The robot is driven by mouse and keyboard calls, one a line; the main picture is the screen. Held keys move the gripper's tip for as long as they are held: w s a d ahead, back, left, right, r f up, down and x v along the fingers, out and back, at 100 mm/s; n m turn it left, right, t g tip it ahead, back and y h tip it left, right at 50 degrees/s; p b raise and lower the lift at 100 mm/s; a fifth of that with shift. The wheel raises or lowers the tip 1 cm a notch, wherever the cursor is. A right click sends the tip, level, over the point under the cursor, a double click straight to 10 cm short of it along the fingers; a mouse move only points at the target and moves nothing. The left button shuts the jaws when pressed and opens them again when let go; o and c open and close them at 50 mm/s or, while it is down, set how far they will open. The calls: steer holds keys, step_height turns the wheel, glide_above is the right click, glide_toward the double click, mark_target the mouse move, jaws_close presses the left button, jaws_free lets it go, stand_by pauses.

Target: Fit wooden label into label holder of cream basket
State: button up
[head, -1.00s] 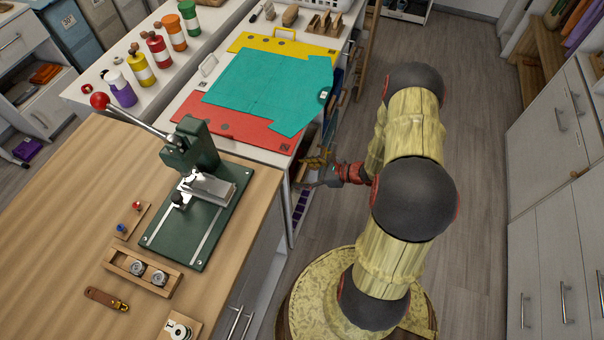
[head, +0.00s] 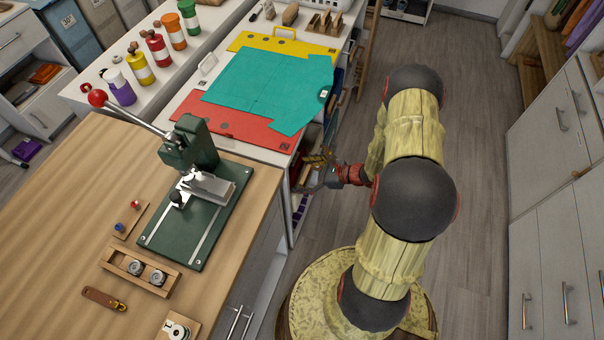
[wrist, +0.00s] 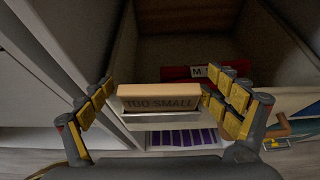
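The wooden label (wrist: 158,102), a tan block reading "TOO SMALL", lies level between the yellow-padded fingers of my gripper (wrist: 160,92) in the wrist view. The pads meet its left and right ends, so my gripper appears shut on it. A pale, cream-white ledge (wrist: 160,122) shows just under the label; it may be part of the cream basket or its holder, but I cannot tell. I cannot tell whether the label touches it. In the head view my gripper (head: 318,174) is at the shelving's open side, below the worktop, and the label is not clear there.
A white cubby wall (wrist: 85,45) is close on the left. Purple striped items (wrist: 182,138) lie below. The grey floor (head: 470,130) behind my arm is clear.

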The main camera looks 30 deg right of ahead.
steer(key=shift+s+a+f, duration=0.15)
steer(key=shift+r+p, duration=0.45)
steer(key=shift+r, duration=0.1)
steer(key=p+v, duration=0.4)
steer(key=v, duration=0.8)
steer(key=shift+r, duration=0.2)
